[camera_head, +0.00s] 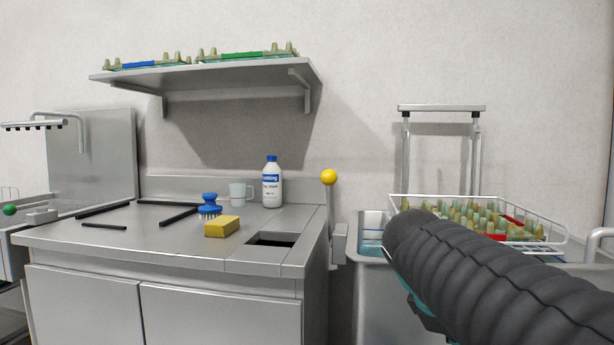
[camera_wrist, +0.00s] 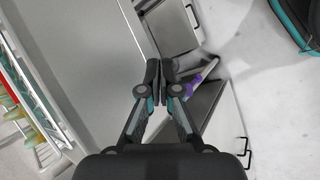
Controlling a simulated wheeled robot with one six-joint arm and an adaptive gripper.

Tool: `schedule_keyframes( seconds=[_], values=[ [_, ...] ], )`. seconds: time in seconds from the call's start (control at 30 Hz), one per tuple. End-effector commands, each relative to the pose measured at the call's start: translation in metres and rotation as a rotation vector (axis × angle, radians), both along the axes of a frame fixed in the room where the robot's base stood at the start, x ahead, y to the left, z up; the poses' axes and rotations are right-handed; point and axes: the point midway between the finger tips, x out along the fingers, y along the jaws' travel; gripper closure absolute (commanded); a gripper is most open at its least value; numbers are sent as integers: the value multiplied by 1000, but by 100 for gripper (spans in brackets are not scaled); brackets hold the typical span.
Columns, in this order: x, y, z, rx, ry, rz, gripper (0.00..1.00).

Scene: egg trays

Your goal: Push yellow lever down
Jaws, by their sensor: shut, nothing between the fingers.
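The yellow lever (camera_head: 329,177) is a yellow ball on a thin upright metal rod at the right end of the steel counter. It points straight up, beside the sink basin. I cannot make out the lever in the wrist view. My gripper (camera_wrist: 159,70) shows in the wrist view with its two dark fingers together and nothing between them. In the head view only my ribbed black arm shows at the lower right, to the right of the lever; my gripper's fingers are hidden there.
The counter (camera_head: 120,240) holds a yellow sponge (camera_head: 222,227), blue brush (camera_head: 209,205), mug (camera_head: 238,193) and white bottle (camera_head: 272,184). A wire rack (camera_head: 395,204) with egg trays sits over the basin at right. A wall shelf (camera_head: 205,73) holds more trays. The wrist view shows a purple item (camera_wrist: 190,88) near the fingers.

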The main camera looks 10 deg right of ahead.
Motion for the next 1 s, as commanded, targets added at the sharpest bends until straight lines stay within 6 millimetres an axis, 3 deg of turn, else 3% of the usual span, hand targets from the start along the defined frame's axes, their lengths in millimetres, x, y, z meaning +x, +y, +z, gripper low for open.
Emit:
schedule_keyframes(
  seconds=[0.2, 0.4, 0.6, 1.0],
  values=[
    [-56, 79, -76, 389, -264, -217, 100],
    [-91, 125, -125, 664, -387, -430, 100],
    [-104, 141, -143, 776, -426, -530, 100],
    [-104, 142, -144, 783, -427, -538, 100]
  ],
)
